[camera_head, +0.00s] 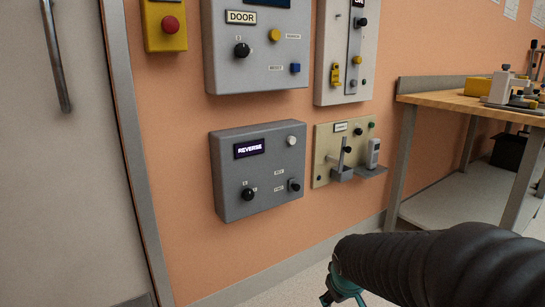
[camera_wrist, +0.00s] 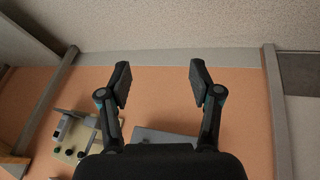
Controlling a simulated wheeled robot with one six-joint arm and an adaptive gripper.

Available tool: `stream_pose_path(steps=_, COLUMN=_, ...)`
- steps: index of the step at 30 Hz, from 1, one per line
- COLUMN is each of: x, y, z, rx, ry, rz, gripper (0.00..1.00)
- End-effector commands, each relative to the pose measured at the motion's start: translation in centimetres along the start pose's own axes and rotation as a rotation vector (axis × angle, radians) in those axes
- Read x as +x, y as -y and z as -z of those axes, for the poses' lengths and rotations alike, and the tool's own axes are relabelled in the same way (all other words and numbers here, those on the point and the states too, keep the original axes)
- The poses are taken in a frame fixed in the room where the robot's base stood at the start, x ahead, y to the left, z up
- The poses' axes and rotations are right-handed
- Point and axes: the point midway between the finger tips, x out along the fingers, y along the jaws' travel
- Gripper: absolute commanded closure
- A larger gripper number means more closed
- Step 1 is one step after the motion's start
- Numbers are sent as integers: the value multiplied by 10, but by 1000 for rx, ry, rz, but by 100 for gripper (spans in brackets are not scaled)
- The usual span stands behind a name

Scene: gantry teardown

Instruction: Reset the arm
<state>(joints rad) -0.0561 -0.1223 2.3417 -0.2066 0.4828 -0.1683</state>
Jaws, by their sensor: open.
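My gripper (camera_wrist: 157,84) is open and empty in the wrist view, its two black fingers apart with bare orange wall and floor beyond them. In the head view my dark, ribbed arm reaches in from the lower right, and only a small teal part of the gripper end shows at the bottom. The fingertips are not clear there. The gripper touches nothing that I can see.
A grey box marked REVERSE (camera_head: 258,170) and a beige panel (camera_head: 324,145) hang on the orange wall. Above them are a DOOR box (camera_head: 262,72) and a yellow box with a red button (camera_head: 172,25). A wooden workbench (camera_head: 470,102) stands right, a grey door (camera_head: 50,160) left.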

Motion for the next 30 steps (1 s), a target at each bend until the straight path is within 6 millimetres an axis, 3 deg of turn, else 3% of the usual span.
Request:
stream_pose_path(steps=1, x=-26, y=1, z=-14, rx=66, ry=32, rz=11, gripper=36)
stream_pose_path(steps=9, x=-119, y=22, z=-79, rx=322, ry=149, rz=77, gripper=36)
stream_pose_path(steps=15, x=-177, y=28, z=-94, rx=385, ry=76, rz=94, gripper=36)
stream_pose_path(steps=22, x=-218, y=21, z=-92, rx=401, ry=-36, rz=68, gripper=36)
stream_pose_path(steps=30, x=-226, y=19, z=-90, rx=405, ry=-53, rz=62, gripper=36)
